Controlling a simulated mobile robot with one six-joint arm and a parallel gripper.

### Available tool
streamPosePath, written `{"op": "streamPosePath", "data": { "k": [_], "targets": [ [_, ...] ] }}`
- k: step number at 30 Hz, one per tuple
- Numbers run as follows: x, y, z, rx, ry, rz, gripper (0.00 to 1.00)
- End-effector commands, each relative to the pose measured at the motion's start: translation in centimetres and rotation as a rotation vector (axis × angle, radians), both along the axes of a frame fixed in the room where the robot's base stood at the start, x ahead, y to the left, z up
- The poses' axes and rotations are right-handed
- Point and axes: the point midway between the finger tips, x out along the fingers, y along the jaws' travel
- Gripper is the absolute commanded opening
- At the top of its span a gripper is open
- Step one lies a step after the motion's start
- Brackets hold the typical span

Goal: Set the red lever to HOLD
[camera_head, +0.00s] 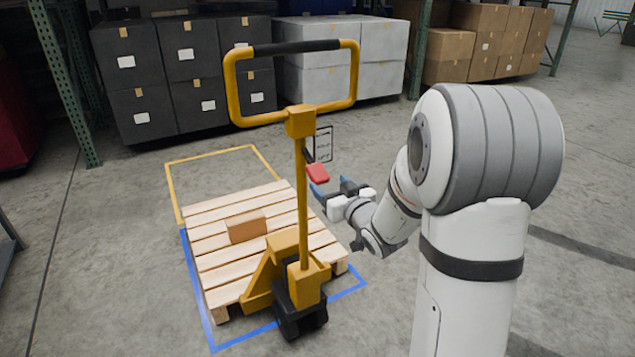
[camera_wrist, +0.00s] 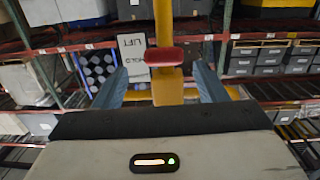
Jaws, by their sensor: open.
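The red lever (camera_head: 317,172) sticks out from the yellow upright post of a pallet jack (camera_head: 303,200), below its loop handle. In the wrist view the red lever (camera_wrist: 165,57) shows its broad end toward me. A label plate (camera_head: 323,143) hangs beside the post; in the wrist view the plate (camera_wrist: 135,58) reads LIFT at its top, with lower words partly hidden. My gripper (camera_head: 333,187) is open just below and to the right of the lever. In the wrist view its blue fingers (camera_wrist: 159,85) stand either side of the lever, apparently without touching it.
The jack stands at a wooden pallet (camera_head: 205,252) with a cardboard box (camera_head: 246,227) on it, inside blue and yellow floor lines. Dark, white and brown boxes fill racks behind. The grey floor around the pallet is clear.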

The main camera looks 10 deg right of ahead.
Motion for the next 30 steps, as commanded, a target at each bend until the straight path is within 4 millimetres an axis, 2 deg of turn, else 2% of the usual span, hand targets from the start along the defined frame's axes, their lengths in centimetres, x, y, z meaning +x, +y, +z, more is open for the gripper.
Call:
{"op": "streamPosePath", "data": {
  "k": [1, 7, 19, 24, 30],
  "targets": [
    [0.1, 0.1, -0.5, 0.009, -0.016, 0.013, 0.65],
    [1.2, 0.7, -0.4, 0.025, -0.044, 0.035, 0.65],
    [6.8, 2.5, -0.3, 0.023, -0.043, 0.033, 0.65],
    [7.6, 2.8, -0.3, 0.023, -0.043, 0.033, 0.65],
    [7.6, 2.8, -0.3, 0.023, -0.043, 0.033, 0.65]
  ]
}}
